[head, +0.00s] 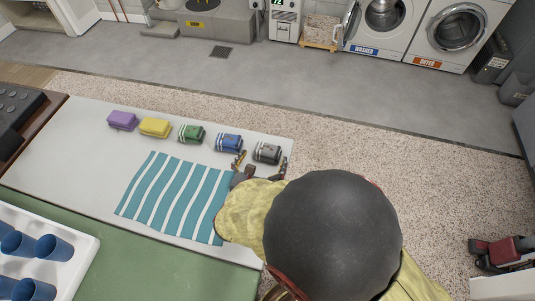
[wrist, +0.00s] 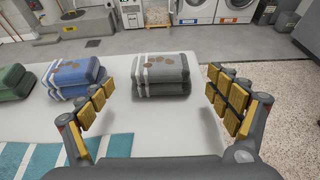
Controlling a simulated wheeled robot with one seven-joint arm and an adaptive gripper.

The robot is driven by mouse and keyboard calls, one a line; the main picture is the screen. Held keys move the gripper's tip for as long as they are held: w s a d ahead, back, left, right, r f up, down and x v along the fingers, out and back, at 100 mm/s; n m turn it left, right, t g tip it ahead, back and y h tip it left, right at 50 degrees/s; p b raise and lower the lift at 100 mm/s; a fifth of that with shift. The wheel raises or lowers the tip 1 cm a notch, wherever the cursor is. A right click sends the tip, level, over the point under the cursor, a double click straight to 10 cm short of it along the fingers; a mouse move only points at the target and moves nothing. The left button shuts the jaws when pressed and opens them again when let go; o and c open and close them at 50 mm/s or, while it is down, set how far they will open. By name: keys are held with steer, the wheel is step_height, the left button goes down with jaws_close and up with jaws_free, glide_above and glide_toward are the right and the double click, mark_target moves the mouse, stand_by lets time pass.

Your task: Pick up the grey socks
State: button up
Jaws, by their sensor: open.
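The grey socks (head: 267,152) are a folded bundle with white stripes at the right end of a row on the white table. In the wrist view the grey socks (wrist: 161,75) lie ahead of and between the fingers. My gripper (head: 259,164) is open and empty, just in front of the grey socks and low over the table. In the wrist view my gripper (wrist: 172,98) has its yellow-padded fingers spread to either side, apart from the bundle. My arm hides part of the table's right end in the head view.
Blue socks (head: 229,143) sit close left of the grey ones, then green socks (head: 190,134), a yellow bundle (head: 154,128) and a purple bundle (head: 122,120). A teal striped cloth (head: 172,198) lies in front. A white tray (head: 78,254) with blue cups is at lower left.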

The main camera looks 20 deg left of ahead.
mark_target(265, 156)
steer(key=b+x, duration=0.1)
steer(key=x, duration=0.2)
steer(key=shift+w+f, duration=0.1)
steer(key=shift+f, duration=0.1)
steer(key=shift+c, duration=1)
steer(key=c, duration=1)
steer(key=shift+r, duration=0.1)
